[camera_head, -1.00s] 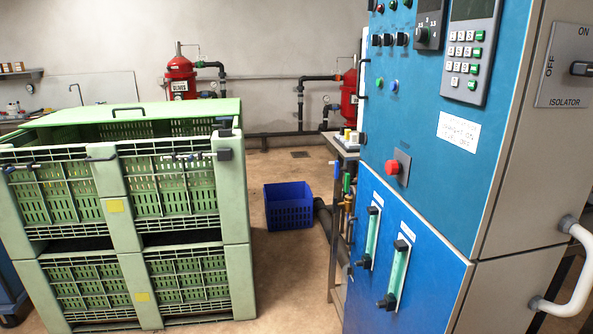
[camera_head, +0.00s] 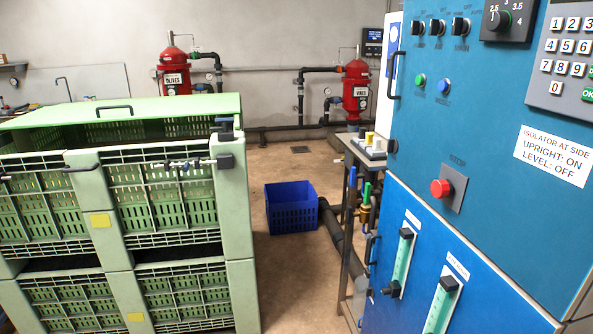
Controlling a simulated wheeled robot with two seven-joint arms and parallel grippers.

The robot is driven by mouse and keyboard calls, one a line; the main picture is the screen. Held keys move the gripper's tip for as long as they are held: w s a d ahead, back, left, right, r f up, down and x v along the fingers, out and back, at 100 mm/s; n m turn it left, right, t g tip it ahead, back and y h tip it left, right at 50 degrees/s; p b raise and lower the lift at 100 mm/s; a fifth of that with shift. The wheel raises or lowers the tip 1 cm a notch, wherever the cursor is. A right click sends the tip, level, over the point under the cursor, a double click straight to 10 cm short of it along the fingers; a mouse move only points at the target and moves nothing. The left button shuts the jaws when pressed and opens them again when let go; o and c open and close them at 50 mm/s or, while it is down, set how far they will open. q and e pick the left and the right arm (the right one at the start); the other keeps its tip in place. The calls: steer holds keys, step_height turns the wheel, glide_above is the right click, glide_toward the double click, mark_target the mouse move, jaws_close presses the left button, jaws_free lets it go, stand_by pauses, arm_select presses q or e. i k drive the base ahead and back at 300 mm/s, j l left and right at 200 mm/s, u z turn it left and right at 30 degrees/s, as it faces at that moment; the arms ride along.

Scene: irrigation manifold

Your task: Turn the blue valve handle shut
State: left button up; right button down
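A blue valve handle (camera_head: 352,178) shows as a narrow upright strip, small and partly hidden among the legs of the metal stand, left of the blue control cabinet. A green handle (camera_head: 367,192) is just right of it, with a brass-coloured fitting (camera_head: 364,214) below. The valve bodies and pipe runs are mostly hidden by the stand and the cabinet. Neither of my grippers is in view.
The blue cabinet (camera_head: 455,130) fills the right side. Green crates (camera_head: 118,230) stand at the left. A blue basket (camera_head: 291,212) sits on the floor between them, near a dark pipe (camera_head: 343,245). Bare floor (camera_head: 300,280) lies in front of the basket. Red filter tanks (camera_head: 356,92) stand behind.

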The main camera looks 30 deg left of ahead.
mark_target(353, 177)
steer(key=i+j+u, duration=0.25)
steer(key=i+j, duration=0.55)
